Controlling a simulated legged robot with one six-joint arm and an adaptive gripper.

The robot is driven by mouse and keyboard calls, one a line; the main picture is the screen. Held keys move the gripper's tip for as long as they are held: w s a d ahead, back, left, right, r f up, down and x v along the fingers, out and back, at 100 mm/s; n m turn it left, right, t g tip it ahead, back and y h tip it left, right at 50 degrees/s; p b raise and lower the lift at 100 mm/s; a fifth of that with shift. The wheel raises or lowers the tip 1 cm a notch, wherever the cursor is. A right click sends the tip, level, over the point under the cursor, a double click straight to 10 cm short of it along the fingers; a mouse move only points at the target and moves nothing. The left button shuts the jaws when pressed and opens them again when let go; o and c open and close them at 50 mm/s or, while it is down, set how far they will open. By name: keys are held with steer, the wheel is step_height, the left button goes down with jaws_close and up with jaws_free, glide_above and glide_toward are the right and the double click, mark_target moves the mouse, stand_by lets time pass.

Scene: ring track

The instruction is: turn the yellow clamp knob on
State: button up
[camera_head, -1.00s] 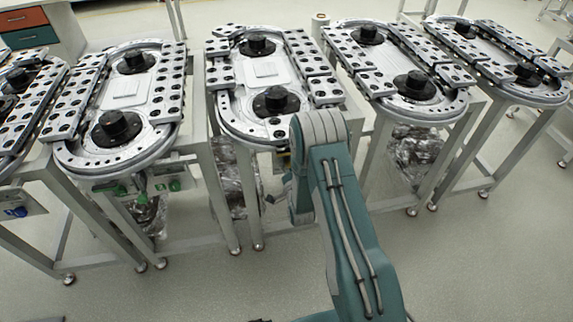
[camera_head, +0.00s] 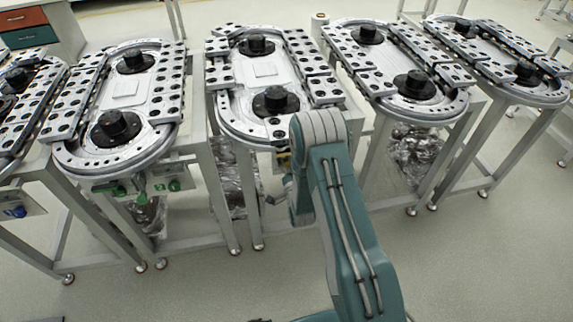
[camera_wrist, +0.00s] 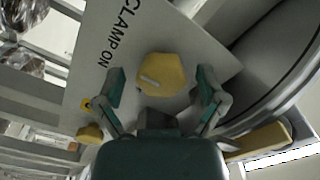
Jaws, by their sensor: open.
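The yellow clamp knob (camera_wrist: 163,75) is in the middle of the wrist view, on a pale panel (camera_wrist: 150,30) lettered "CLAMP ON". It is a many-sided knob with a light bar mark on its face. My gripper (camera_wrist: 160,84) is open, with one finger to the left of the knob and one to the right. Gaps show between the fingers and the knob, and nothing is held. In the head view my arm reaches to the middle ring track (camera_head: 232,118), and it hides the knob and most of my gripper.
Another yellow part (camera_wrist: 90,133) shows beyond the left finger, and a yellow-brown block (camera_wrist: 262,140) lies at the lower right. A grey rounded track edge (camera_wrist: 285,60) is close on the right. Other ring tracks (camera_head: 160,140) stand on both sides, with open floor in front.

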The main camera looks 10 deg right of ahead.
steer(key=s, duration=1.1)
steer(key=shift+s, duration=0.3)
steer(key=shift+f, duration=0.1)
